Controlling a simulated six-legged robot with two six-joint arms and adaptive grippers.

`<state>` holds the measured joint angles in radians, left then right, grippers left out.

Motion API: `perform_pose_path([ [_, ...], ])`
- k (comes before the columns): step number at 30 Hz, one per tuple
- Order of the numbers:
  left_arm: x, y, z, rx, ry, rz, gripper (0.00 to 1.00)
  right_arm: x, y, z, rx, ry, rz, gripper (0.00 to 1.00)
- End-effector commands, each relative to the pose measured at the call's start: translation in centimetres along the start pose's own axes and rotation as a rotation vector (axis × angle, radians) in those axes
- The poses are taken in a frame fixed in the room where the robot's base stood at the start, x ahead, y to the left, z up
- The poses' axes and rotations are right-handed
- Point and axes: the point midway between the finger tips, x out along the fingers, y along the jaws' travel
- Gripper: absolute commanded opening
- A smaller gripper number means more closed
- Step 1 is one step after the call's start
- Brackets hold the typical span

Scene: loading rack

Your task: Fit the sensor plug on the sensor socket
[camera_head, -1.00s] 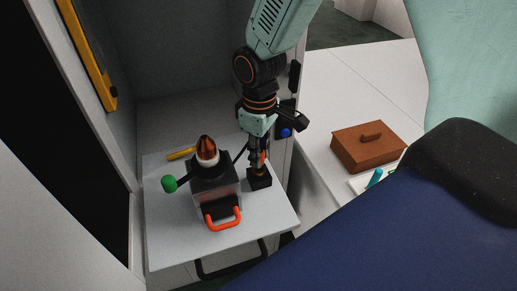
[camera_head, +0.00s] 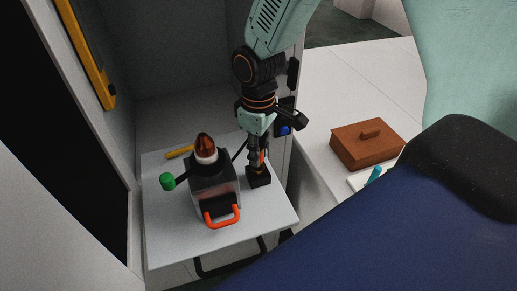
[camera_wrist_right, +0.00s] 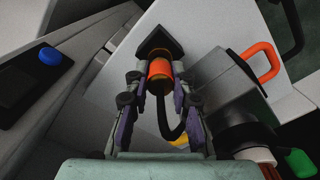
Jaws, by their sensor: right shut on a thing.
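The sensor plug (camera_wrist_right: 160,70), an orange and brass cylinder with a black cable, is between the fingers of my right gripper (camera_wrist_right: 160,82), which is shut on it. The plug's orange part also shows in the head view (camera_head: 263,155). The sensor socket, a black block (camera_head: 259,178), stands on the grey shelf, directly below my right gripper (camera_head: 258,153). In the wrist view the plug's front end meets the black block (camera_wrist_right: 155,40). I cannot tell whether it is seated, as the joint is hidden. My left gripper is not in view.
A brown case (camera_head: 367,146) is on the white surface at right.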

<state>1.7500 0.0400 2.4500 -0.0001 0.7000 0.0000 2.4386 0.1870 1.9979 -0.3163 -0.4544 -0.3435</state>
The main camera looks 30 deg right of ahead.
Motion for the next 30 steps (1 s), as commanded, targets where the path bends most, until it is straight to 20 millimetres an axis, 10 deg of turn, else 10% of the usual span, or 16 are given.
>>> perform_pose_path([
  [30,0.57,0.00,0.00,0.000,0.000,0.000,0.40,1.06,0.02,-0.02,0.000,0.000,0.001,0.00],
])
